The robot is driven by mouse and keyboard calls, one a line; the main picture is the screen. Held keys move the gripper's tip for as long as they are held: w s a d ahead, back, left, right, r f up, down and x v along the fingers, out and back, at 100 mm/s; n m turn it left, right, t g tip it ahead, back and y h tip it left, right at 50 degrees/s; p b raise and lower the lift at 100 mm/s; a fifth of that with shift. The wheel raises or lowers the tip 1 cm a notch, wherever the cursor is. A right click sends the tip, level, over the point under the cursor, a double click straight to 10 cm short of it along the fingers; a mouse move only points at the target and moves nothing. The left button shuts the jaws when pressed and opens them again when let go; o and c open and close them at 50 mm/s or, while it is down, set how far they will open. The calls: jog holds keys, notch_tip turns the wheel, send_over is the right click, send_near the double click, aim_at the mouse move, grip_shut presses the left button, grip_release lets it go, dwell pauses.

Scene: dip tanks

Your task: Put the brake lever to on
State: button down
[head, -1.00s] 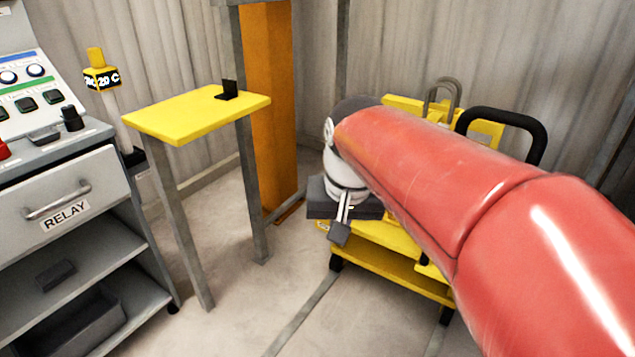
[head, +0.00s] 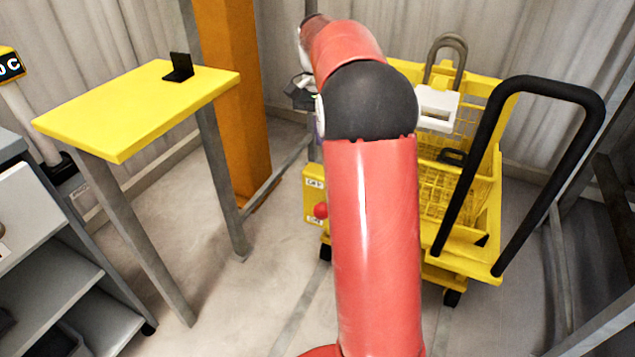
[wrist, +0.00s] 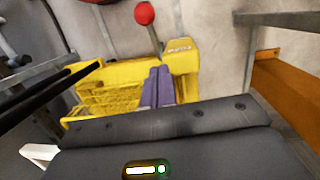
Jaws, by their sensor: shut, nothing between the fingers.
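The brake lever (head: 320,211) has a red ball knob and stands at the left side of the yellow cart (head: 490,264). In the head view its knob is near the lower of two small white labels, whose print I cannot read. In the wrist view the red knob (wrist: 144,13) sits at the end of a grey rod beside a labelled yellow box on the cart. My gripper (wrist: 158,72) is shut and empty, its two purple-grey fingers together. In the picture they lie just below the rod; I see no contact. In the head view my arm hides most of the gripper.
The cart carries a wire basket and a black push handle (head: 590,105). A yellow-topped table (head: 130,112) with a small black bracket stands to the left, before an orange column (head: 228,60). Grey shelving (head: 70,275) is at the lower left. Floor is clear between table and cart.

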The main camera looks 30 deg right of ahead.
jog(key=f, duration=0.3)
jog(key=s+f+b, duration=0.1)
jog(key=f, duration=0.2)
jog(key=s+f+b, duration=0.1)
jog(key=f, duration=0.3)
jog(key=shift+a, duration=0.25)
jog(key=shift+s+a+f+b, duration=0.2)
jog(key=shift+s+a+f, duration=0.1)
jog(key=shift+s, duration=0.15)
jog(key=shift+s+a+f+b, duration=0.15)
jog(key=shift+s+a+f, duration=0.1)
jog(key=shift+s, duration=0.15)
jog(key=shift+s+a+f, duration=0.35)
jog(key=shift+s, duration=0.2)
jog(key=shift+a+f, duration=0.1)
jog(key=shift+f, duration=0.05)
